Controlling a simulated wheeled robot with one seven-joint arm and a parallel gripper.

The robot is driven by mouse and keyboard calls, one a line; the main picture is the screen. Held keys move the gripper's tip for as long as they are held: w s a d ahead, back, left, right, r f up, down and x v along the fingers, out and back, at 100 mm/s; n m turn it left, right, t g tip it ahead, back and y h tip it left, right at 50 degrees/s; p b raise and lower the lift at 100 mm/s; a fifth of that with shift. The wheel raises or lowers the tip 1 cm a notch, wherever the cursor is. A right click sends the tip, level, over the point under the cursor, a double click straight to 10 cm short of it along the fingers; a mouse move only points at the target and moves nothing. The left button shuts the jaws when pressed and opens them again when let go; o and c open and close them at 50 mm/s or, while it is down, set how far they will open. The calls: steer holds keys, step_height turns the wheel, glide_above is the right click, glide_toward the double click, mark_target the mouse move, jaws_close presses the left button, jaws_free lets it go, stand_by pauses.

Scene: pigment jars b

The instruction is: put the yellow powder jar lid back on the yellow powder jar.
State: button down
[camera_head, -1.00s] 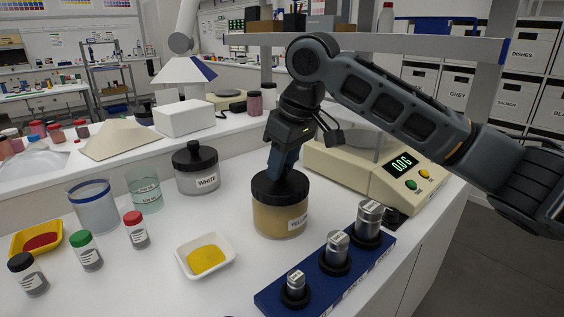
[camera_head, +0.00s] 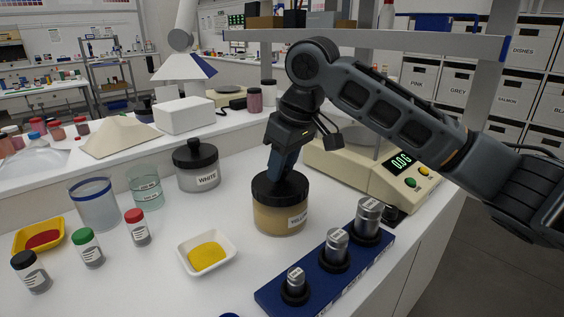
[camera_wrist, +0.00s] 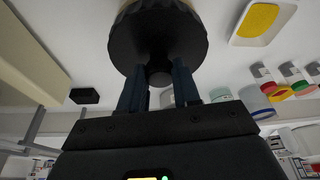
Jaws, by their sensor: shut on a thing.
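The yellow powder jar (camera_head: 278,219) stands upright on the white bench, with yellow powder showing through its clear wall and a label on its front right. Its black lid (camera_head: 262,190) sits on the jar's mouth and looks level; I cannot tell whether it is fully seated. My gripper (camera_head: 277,176) points down at the lid and is shut on its knob, which the fingers mostly hide in the head view. In the wrist view the fingers (camera_wrist: 160,84) flank the knob, and the lid (camera_wrist: 150,38) shows with the jar beyond it.
A white jar (camera_head: 198,172) with a black lid stands behind left. A dish of yellow powder (camera_head: 207,252) lies at front left. A blue block with metal weights (camera_head: 335,248) is close on the right front, and a balance (camera_head: 402,163) stands behind right.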

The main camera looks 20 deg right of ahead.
steer(key=shift+f, duration=0.15)
steer(key=c, duration=0.7)
jaws_free()
steer(key=shift+c, duration=0.2)
step_height(320, 180, up, 6)
steer(key=p, duration=0.6)
